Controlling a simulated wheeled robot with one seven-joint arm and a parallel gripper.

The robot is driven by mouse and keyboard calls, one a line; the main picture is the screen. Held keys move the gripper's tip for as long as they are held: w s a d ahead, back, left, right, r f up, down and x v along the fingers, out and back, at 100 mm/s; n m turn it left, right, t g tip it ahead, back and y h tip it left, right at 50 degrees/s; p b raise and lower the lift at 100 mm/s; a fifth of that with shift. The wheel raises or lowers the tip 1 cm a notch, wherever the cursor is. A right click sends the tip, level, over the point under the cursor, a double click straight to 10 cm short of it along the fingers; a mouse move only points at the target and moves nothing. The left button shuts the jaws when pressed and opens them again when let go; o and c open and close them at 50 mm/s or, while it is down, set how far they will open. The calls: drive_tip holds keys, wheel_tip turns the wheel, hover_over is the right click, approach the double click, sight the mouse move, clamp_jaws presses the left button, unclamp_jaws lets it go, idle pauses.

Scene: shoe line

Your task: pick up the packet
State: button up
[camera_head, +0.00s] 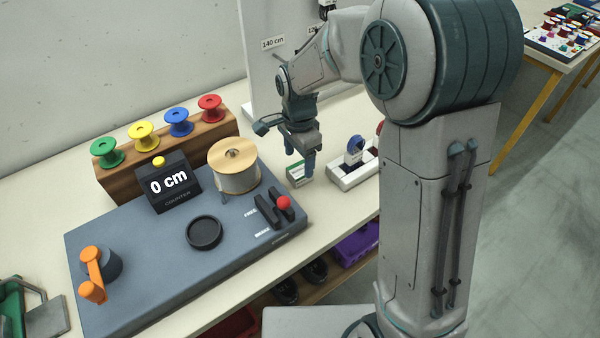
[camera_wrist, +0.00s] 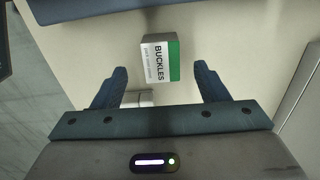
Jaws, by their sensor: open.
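The packet (camera_wrist: 161,58) is a small white and green box marked "BUCKLES". In the wrist view it lies ahead of my fingertips, roughly midway between their lines. In the head view the packet (camera_head: 297,174) stands on the bench to the right of the grey-blue winding machine, partly hidden behind my fingers. My gripper (camera_head: 299,168) points down beside it, with nothing held. In the wrist view my gripper (camera_wrist: 160,78) shows two blue fingers spread wide, with the gap between them wider than the packet.
The winding machine (camera_head: 135,262) with a large spool (camera_head: 235,167) and a "0 cm" counter (camera_head: 172,183) stands to the left. A white tray (camera_head: 353,174) holding small spools is close on the right. A wooden rack (camera_head: 130,175) of coloured spools is behind the machine.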

sight(300, 168)
drive_tip(key=shift+w+f+p, duration=0.15)
drive_tip(key=shift+f+p, duration=0.15)
drive_tip(key=shift+f, duration=2.35)
drive_tip(key=c, duration=1.1)
